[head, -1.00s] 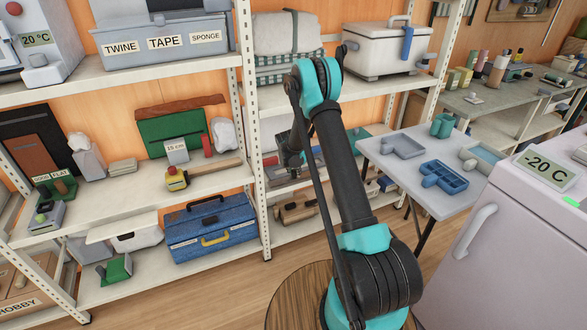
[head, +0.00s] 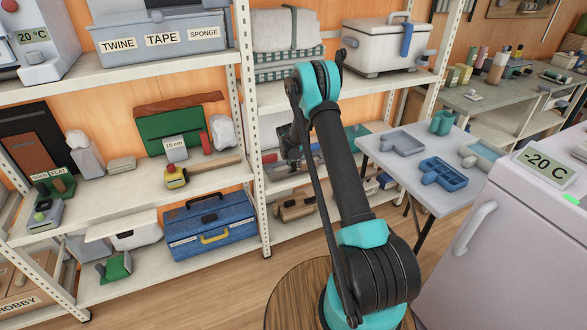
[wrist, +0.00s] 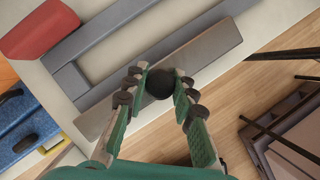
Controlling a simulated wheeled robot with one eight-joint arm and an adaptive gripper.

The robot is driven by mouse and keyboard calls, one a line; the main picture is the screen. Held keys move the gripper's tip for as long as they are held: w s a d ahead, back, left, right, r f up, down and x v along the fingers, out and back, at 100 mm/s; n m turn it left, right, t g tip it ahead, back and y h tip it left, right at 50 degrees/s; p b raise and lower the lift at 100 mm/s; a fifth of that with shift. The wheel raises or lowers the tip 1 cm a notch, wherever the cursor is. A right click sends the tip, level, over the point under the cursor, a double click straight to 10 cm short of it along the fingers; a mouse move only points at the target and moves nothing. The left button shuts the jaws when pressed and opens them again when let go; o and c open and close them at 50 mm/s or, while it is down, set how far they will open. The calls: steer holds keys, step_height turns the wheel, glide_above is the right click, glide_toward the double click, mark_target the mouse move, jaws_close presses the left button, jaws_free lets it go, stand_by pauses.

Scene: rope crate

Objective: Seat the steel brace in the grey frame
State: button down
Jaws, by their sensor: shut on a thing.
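The steel brace (wrist: 212,52) is a long flat grey bar with a dark round knob (wrist: 160,83) on top, in the wrist view. My gripper (wrist: 168,80) is shut on the knob, one finger on each side. The grey frame (wrist: 72,80) lies on a pale shelf just beyond the brace. Its bars run roughly parallel to the brace, and the brace overlaps its near edge in the picture. I cannot tell the height between brace and frame. In the head view my arm hides most of the gripper, brace and frame.
A red object (wrist: 38,28) lies beside the frame's left end. A blue toolbox (head: 210,226) stands on the lower shelf to the left. A white shelf post (head: 250,130) rises left of my arm. A small table (head: 405,165) holds trays to the right.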

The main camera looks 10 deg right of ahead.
steer(key=shift+w+d, duration=0.4)
steer(key=shift+w, duration=0.9)
steer(key=shift+w+d, duration=0.45)
steer(key=shift+w, duration=0.85)
steer(key=shift+w+d, duration=0.4)
steer(key=shift+w, duration=0.9)
steer(key=shift+f, duration=0.9)
steer(key=c, duration=1.2)
jaws_free()
steer(key=shift+o, duration=0.2)
steer(key=v, duration=0.7)
steer(key=shift+r, duration=0.2)
steer(key=shift+s, duration=0.15)
